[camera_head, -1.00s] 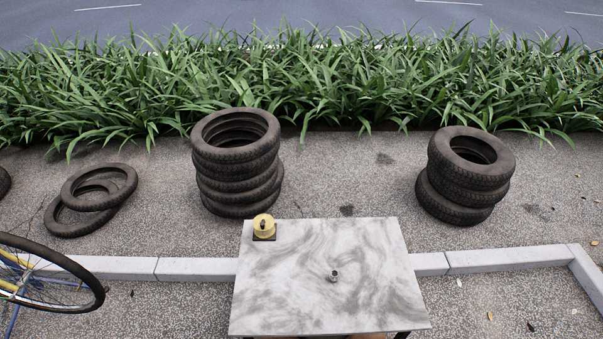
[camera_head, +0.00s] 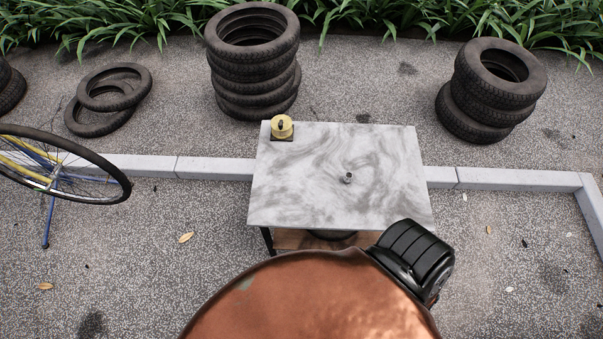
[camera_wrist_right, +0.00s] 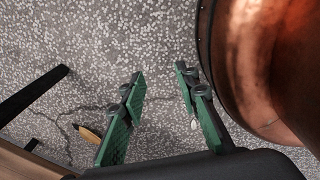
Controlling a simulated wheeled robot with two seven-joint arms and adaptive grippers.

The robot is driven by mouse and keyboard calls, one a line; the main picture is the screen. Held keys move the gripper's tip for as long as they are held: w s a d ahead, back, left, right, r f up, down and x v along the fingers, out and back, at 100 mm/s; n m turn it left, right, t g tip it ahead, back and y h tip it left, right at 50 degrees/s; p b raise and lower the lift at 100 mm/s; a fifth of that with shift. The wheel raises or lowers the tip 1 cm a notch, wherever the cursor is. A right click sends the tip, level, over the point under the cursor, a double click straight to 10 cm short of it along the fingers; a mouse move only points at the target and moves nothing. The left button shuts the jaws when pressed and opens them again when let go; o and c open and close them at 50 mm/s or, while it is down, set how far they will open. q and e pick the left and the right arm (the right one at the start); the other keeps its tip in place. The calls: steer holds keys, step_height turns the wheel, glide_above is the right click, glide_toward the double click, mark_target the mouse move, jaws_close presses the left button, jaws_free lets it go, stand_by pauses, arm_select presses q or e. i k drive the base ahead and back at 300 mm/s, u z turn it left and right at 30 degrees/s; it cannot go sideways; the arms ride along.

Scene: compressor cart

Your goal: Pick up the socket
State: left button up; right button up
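The socket (camera_head: 348,178), a small dark grey metal piece, stands on the swirled grey-white cart top (camera_head: 300,200), a little right of its middle. Nothing touches it. My right gripper (camera_wrist_right: 160,74) shows only in the right wrist view. Its two green-padded fingers are apart with bare pavement between them. It is away from the socket, which is not in that view. My left gripper is in neither view.
A yellow round part on a dark square base (camera_head: 282,127) sits at the cart top's far left corner. Tyre stacks (camera_head: 253,60) (camera_head: 490,90) stand behind a low kerb (camera_head: 215,168). A bicycle wheel (camera_head: 60,165) is at left. Most of the cart top is clear.

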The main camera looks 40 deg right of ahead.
mark_target(348, 176)
steer(key=u, duration=1.55)
steer(key=k, duration=1.8)
steer(key=z, duration=2.45)
